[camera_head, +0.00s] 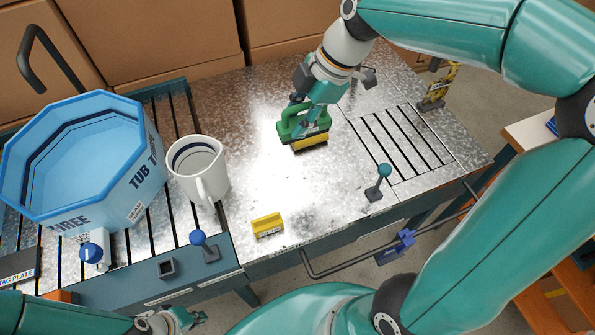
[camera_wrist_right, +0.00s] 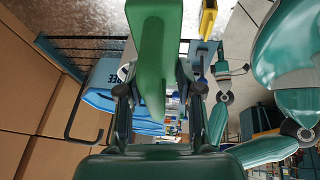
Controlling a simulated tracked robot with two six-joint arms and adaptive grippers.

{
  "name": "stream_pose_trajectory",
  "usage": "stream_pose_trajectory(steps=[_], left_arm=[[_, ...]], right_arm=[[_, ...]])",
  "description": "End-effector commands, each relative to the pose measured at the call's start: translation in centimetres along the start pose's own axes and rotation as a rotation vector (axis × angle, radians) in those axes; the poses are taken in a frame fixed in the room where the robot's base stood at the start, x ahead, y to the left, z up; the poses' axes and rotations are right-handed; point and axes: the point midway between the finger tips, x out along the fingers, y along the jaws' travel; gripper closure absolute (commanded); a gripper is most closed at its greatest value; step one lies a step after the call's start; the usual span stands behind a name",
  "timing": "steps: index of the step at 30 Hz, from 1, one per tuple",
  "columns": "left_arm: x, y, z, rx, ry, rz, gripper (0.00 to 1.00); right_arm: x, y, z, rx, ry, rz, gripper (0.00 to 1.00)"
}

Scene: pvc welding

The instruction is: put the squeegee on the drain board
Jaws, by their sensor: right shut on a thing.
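In the right wrist view the green handle (camera_wrist_right: 152,55) stands between the fingers. The drain board is a slotted panel set in the right of the table, with nothing on its slots. My left gripper (camera_head: 178,321) is at the bottom left edge, partly cut off; its opening is unclear.
A blue tub (camera_head: 135,185) and a white mug (camera_head: 206,172) stand on the slotted bench at left. A yellow block (camera_head: 267,225) lies near the front edge. A teal-knobbed lever (camera_head: 378,182) stands before the drain board. A yellow tool (camera_head: 438,88) stands behind it.

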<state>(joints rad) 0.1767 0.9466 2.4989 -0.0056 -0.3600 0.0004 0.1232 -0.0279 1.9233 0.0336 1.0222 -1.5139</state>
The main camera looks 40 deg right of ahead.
Motion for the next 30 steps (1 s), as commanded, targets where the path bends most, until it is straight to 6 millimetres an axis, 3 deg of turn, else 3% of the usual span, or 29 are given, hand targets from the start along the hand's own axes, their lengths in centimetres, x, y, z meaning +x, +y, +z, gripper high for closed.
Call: stream_pose_trajectory(steps=[8,11,16,22,30], left_arm=[[0.0,0.0,0.0,0.000,0.000,0.000,1.00],[0.1,0.0,0.0,0.000,0.000,0.000,1.00],[2.5,-0.9,0.0,0.000,0.000,0.000,1.00],[5.5,-2.0,0.0,0.000,0.000,0.000,1.00],[6.6,-2.4,-0.1,0.000,0.000,0.000,1.00]], right_arm=[[-0.1,-0.4,0.1,0.007,0.000,-0.007,0.97],[-1.4,-0.3,0.0,0.018,0.000,-0.008,0.97],[-1.8,1.0,0.3,0.029,0.000,-0.021,0.97],[-0.7,2.9,0.3,0.028,0.001,-0.041,0.97],[1.9,2.8,0.8,0.023,0.002,-0.065,0.97]])
